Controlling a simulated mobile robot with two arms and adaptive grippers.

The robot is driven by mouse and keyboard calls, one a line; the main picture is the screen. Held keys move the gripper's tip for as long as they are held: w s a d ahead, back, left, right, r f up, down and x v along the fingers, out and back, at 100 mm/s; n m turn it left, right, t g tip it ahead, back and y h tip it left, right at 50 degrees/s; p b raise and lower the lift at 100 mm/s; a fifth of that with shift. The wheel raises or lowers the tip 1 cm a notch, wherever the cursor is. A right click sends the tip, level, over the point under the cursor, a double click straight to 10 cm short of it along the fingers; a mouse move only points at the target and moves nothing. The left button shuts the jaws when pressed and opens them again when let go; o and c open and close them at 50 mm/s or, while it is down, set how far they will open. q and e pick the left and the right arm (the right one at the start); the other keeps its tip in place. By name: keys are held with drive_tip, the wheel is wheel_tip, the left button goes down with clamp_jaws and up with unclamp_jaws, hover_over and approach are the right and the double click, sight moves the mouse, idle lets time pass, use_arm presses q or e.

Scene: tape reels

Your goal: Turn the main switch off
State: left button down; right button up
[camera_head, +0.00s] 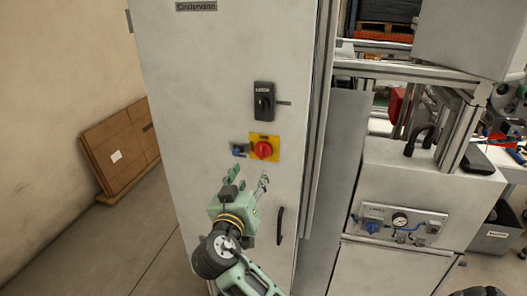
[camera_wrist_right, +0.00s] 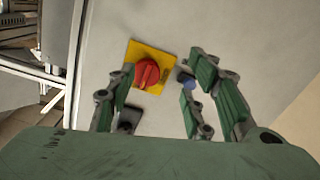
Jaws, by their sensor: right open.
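The main switch, a red rotary knob (camera_head: 263,149) on a yellow square plate (camera_head: 270,139), is on the front of a grey cabinet (camera_head: 215,95). In the right wrist view the red knob (camera_wrist_right: 147,73) and its yellow plate (camera_wrist_right: 136,49) show ahead of the fingers, left of the gap's middle. My right gripper (camera_head: 247,181) is open and empty, just below the switch in the head view and apart from it. One green finger partly overlaps the red knob's edge in the right wrist view. My left gripper is not in view.
A gauge panel (camera_head: 400,221) is at right. Brown panels (camera_head: 121,148) lean on the left wall.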

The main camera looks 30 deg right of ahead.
sight(263, 154)
drive_tip(key=shift+m+h, duration=0.5)
drive_tip(key=shift+m, duration=0.1)
drive_tip(key=w+d+r+p, duration=0.1)
drive_tip(key=d, duration=0.1)
drive_tip(key=w+d+r+p, duration=0.2)
drive_tip(key=d, duration=0.1)
drive_tip(key=shift+d+r, duration=0.25)
drive_tip(key=shift+d, duration=0.05)
drive_tip(key=shift+w+d+f+p, duration=0.1)
drive_tip(key=shift+w+d+p, duration=0.2)
drive_tip(key=shift+p, duration=0.05)
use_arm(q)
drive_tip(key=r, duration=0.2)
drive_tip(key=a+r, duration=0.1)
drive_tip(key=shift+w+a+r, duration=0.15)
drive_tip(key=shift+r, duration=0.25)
use_arm(e)
drive_tip(key=c, duration=0.4)
drive_tip(key=shift+w+f, duration=0.1)
drive_tip(key=c, duration=0.7)
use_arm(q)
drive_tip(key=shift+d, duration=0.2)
